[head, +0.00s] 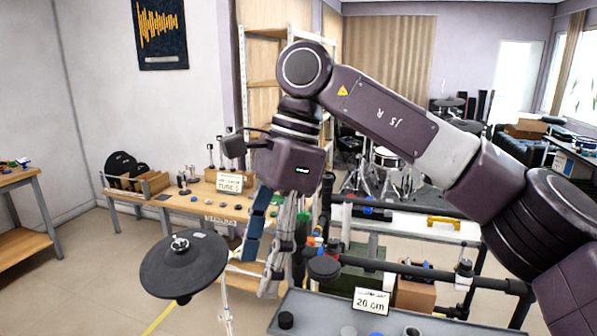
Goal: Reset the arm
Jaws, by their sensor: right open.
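My right arm comes in from the right side of the head view, rises over the middle and bends down at the wrist. My right gripper (260,262) hangs from it with the fingers pointing down. The fingers are apart and I see nothing held between them. In the picture it is just right of a round black drum pad (184,264) and left of the black tube rack; I cannot tell its exact distance from either. My left gripper is not in view.
A grey tray (343,328) with a "20 cm" card (370,301) and small cylinders stands at the front. Black rack tubes (420,271) run across the right. A wooden bench (190,205) with small parts stands behind. Open floor (85,285) lies left of the pad.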

